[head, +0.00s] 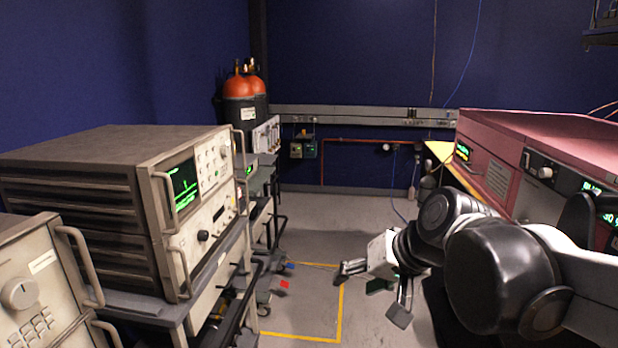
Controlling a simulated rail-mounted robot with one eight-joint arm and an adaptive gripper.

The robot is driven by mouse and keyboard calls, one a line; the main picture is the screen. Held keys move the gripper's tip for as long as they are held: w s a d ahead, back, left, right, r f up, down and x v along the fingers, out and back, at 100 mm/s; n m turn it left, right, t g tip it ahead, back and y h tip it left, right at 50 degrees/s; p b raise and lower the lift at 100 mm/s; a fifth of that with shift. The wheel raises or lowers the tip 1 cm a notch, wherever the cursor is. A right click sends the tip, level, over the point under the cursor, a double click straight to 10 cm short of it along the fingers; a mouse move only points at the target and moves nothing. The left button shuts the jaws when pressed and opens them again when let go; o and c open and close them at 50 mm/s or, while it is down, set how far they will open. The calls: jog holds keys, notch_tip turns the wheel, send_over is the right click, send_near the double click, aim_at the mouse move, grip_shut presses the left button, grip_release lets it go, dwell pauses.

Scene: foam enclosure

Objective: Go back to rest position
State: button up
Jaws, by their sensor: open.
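My gripper (374,297) is in the lower middle-right of the head view, at the end of my black and grey arm, which reaches in from the right edge. Its two dark fingers are spread apart, with nothing between them. It hangs over the grey floor, in the aisle between the instrument racks. It touches nothing that I can see. The arm hides part of the right-hand bench.
A beige oscilloscope unit (190,190) stands on a cart at left, with another instrument (40,290) in front. Red instruments (540,150) line the right, close to my arm. Orange-topped cylinders (245,95) stand at the back.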

jog(key=s+d+f+h+p, duration=0.1)
jog(key=s+d+h, duration=0.1)
jog(key=s+d, duration=0.3)
jog(key=s+d+f+t+h+p, duration=0.1)
jog(key=s+d+h, duration=0.2)
jog(key=s+d, duration=0.3)
jog(key=shift+s+f, duration=0.4)
jog(key=shift+s, duration=0.35)
